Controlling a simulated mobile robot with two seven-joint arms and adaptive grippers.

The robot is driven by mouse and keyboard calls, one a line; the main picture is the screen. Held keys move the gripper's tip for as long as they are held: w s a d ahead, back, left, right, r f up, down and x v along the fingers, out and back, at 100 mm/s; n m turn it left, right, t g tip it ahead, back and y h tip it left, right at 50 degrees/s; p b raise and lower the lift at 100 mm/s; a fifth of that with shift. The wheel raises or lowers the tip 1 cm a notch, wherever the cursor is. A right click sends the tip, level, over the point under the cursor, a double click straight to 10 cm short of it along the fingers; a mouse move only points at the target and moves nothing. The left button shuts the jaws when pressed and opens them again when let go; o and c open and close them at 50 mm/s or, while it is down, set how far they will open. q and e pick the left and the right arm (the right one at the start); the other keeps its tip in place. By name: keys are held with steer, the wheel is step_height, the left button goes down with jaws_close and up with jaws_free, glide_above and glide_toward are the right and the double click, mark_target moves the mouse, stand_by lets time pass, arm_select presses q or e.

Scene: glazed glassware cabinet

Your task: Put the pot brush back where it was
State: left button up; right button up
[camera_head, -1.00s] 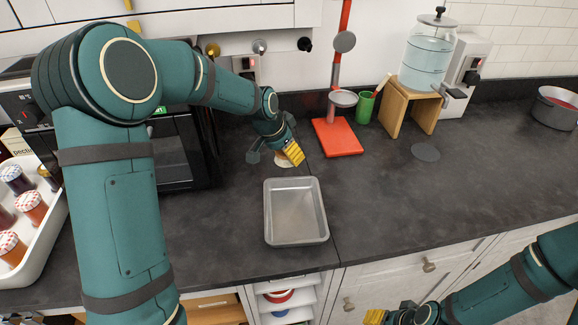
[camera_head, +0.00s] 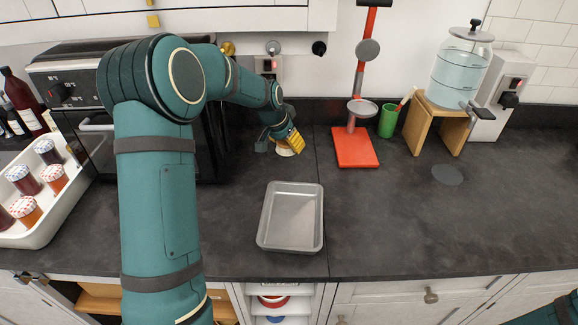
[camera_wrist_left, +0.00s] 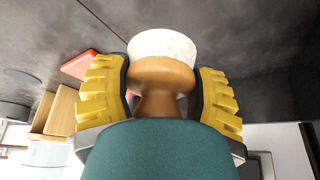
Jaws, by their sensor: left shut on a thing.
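The pot brush (camera_wrist_left: 162,75) has a turned wooden body and pale bristles. In the left wrist view it sits between the two yellow fingers of my left gripper (camera_wrist_left: 161,92), which is shut on it. In the head view my left gripper (camera_head: 295,141) is low over the back of the dark counter, left of the red stand. Only a pale part of the brush (camera_head: 285,151) shows there, at the counter's surface; I cannot tell whether it touches. My right gripper is out of view; only part of that arm shows at the bottom right.
A metal tray (camera_head: 291,246) lies in front of my left gripper. The red stand (camera_head: 355,148), a green cup (camera_head: 388,121) and a wooden stand (camera_head: 419,125) with a glass dispenser (camera_head: 459,72) are to the right. A jar tray (camera_head: 68,205) is at left. The right counter is largely clear.

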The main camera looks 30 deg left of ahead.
mark_target(280, 150)
arm_select(q)
step_height(280, 150, down, 8)
steer(key=shift+r+b, duration=0.1)
steer(key=shift+b, duration=0.45)
steer(key=o, duration=1.3)
steer(key=shift+r, duration=0.2)
steer(key=p+v, duration=0.1)
steer(key=v, duration=1)
steer(key=shift+s+r+p, duration=0.2)
steer(key=shift+r+p, duration=0.1)
